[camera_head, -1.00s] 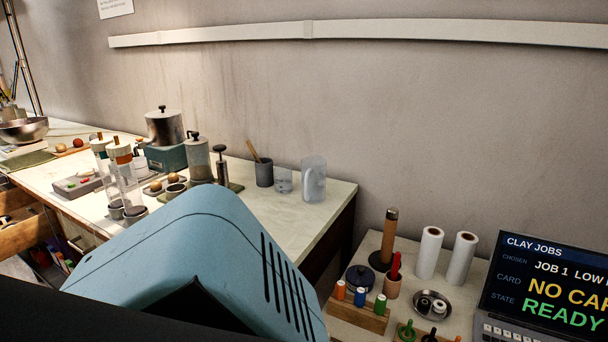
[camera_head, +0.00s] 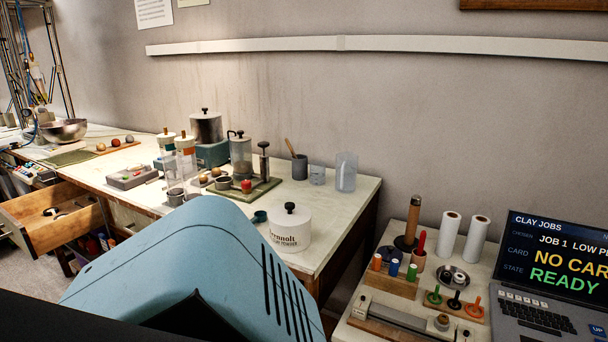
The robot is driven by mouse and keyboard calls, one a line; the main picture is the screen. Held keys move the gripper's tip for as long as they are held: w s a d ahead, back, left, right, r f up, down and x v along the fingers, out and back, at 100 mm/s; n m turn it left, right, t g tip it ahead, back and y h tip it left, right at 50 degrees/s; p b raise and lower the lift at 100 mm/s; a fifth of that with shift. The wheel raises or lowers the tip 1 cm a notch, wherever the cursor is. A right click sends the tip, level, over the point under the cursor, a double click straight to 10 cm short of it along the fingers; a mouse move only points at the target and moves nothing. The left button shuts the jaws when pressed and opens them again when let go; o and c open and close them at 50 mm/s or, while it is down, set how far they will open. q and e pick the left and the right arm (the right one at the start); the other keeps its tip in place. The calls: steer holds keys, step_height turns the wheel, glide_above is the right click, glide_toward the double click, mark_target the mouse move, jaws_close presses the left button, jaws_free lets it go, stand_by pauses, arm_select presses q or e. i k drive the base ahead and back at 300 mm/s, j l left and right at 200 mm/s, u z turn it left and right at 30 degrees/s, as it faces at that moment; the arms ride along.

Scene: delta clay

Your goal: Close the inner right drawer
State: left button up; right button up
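An open wooden drawer (camera_head: 50,215) sticks out from the front of the long workbench at the left, with a few small dark items inside. Another drawer front (camera_head: 130,218) shows to its right under the bench top and looks flush, though it is partly hidden. I cannot tell from this view which one is the inner right drawer. A large blue casing of my own body fills the lower middle and hides part of the bench front. Neither of my grippers is in view.
The white bench top (camera_head: 345,205) carries a labelled white canister (camera_head: 289,230), a clear jug (camera_head: 346,172) and a metal bowl (camera_head: 62,131). A side table at the right holds a laptop (camera_head: 550,270) and paper rolls. Floor shows at the far left (camera_head: 25,265).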

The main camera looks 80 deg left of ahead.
mark_target(23, 219)
steer(key=u, duration=4.25)
